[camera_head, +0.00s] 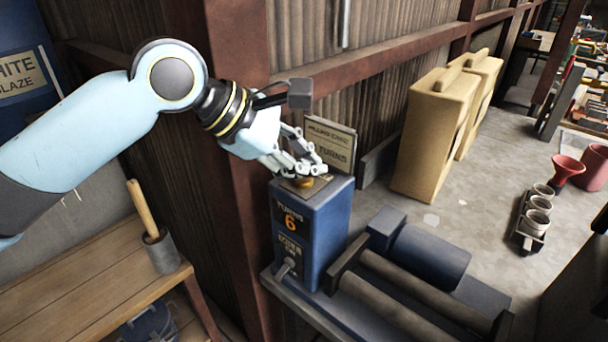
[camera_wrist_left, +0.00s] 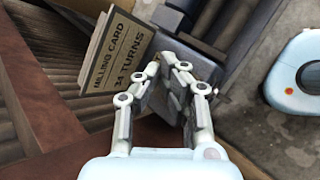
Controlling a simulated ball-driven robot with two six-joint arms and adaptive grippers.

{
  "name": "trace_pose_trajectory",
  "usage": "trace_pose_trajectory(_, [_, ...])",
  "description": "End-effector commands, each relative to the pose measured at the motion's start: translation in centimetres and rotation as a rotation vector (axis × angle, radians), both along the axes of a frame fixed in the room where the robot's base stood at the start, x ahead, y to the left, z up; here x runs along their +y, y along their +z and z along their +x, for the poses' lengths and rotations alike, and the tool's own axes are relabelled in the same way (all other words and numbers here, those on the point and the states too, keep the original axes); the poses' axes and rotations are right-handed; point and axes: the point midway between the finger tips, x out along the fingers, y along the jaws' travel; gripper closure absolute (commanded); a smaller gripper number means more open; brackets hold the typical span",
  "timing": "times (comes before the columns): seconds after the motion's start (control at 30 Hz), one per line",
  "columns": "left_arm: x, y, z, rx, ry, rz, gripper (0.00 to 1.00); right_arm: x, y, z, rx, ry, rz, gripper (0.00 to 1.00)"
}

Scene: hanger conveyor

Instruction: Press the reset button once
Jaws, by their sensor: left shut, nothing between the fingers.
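A blue counter box (camera_head: 310,235) with "TURNS 6" on its front stands at the end of the roller machine. A brass-coloured button (camera_head: 304,183) shows on its top, partly covered by my left gripper's fingers. My left gripper (camera_head: 316,168) is shut and empty, with its fingertips right over the button; I cannot tell whether they touch it. In the left wrist view the shut fingertips (camera_wrist_left: 181,68) are in front of the box top, and the button is hidden. A small lever (camera_head: 286,267) is on the box's lower front. My right gripper is not in view.
A rusty post (camera_head: 240,200) is close on the left. Dark rollers (camera_head: 420,290) lie to the right. A wooden bench (camera_head: 90,290) is at lower left.

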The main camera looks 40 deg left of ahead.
Motion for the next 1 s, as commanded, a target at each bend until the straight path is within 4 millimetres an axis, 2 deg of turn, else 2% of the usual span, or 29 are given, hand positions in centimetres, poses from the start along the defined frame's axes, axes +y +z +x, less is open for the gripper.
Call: trace_pose_trajectory(1.0, [0.0, -1.0, 0.0, 0.001, 0.0, -0.001, 1.0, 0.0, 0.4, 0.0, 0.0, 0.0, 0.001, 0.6])
